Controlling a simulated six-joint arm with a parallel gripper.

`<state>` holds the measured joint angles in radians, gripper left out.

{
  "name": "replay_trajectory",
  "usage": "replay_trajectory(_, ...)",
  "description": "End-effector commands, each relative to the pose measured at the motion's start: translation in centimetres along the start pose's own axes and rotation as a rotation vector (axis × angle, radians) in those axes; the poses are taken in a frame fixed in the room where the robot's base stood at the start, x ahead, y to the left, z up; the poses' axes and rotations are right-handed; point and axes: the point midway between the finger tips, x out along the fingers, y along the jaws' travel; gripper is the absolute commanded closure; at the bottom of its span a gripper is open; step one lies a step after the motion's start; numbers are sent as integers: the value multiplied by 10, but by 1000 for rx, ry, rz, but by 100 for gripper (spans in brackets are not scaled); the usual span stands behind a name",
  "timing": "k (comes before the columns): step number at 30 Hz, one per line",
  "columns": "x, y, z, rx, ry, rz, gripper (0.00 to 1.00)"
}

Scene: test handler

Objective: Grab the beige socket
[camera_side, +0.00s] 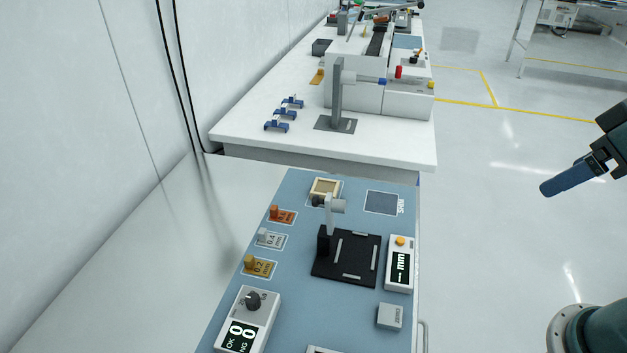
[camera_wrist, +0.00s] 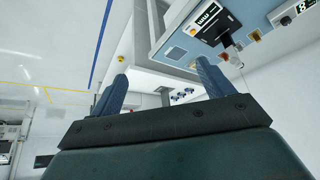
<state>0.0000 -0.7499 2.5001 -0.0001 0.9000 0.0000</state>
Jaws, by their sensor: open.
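The beige socket (camera_side: 325,187) is a small square block with a raised rim. In the side view it sits in an outlined spot at the far end of the blue work mat (camera_side: 300,288), just behind a small grey post. My gripper (camera_side: 566,180) is at the right of the side view, over the floor and well apart from the socket. In the wrist view my gripper (camera_wrist: 160,80) shows two blue fingers spread apart with nothing between them. I cannot make out the socket there; the right finger covers part of the mat.
A black fixture plate (camera_side: 345,272) with the grey post (camera_side: 329,217) stands close to the socket. Orange, grey and yellow gauge blocks (camera_side: 282,215) line the left. A display box (camera_side: 399,265) is at the right. The flat SHIM square (camera_side: 381,202) lies beside the socket.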

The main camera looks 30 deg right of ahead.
Motion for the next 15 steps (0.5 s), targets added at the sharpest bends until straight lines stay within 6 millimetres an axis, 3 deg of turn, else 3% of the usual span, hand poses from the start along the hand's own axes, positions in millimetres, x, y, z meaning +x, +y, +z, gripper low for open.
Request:
replay_trajectory(9,0,0,-2,-5,-1,-1,20)
replay_trajectory(15,3,-3,-19,-42,-12,-12,20)
